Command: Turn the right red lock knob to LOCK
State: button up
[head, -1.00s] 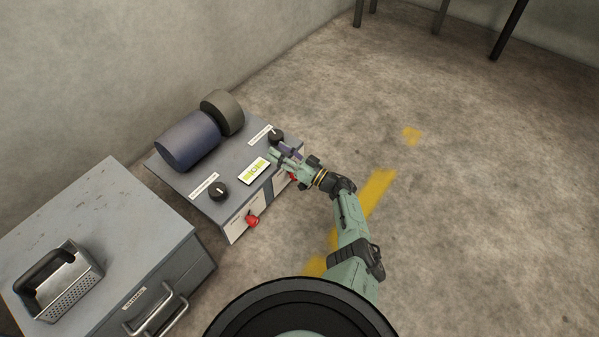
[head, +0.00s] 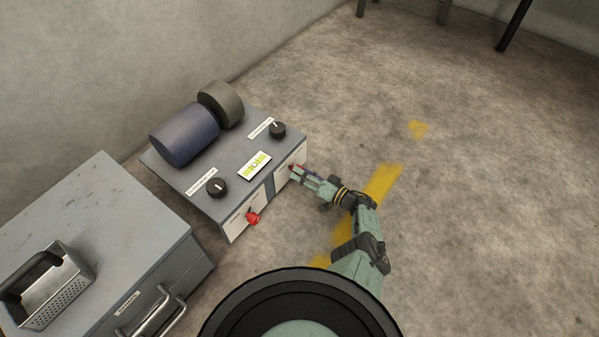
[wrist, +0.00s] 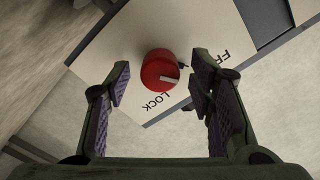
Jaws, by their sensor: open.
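The right red lock knob (wrist: 158,68) sits on a white plate (wrist: 120,45) in the wrist view. The word LOCK is printed just below the knob, and a partly cut-off word starting with F is at the right. My gripper (wrist: 163,82) is open, with one purple-padded finger on each side of the knob and gaps visible. In the head view my gripper (head: 304,174) is at the machine's right front panel and mostly hides this knob.
The left red knob (head: 253,218) is on the same front face. The grey machine (head: 207,160) carries two black knobs, a small display (head: 254,166), a blue cylinder (head: 185,135) and a dark roller (head: 221,103). A metal cabinet (head: 95,225) stands at left. Floor to the right is open.

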jog(key=shift+x, duration=0.8)
jog(key=shift+c, duration=0.4)
jog(key=c, duration=1.1)
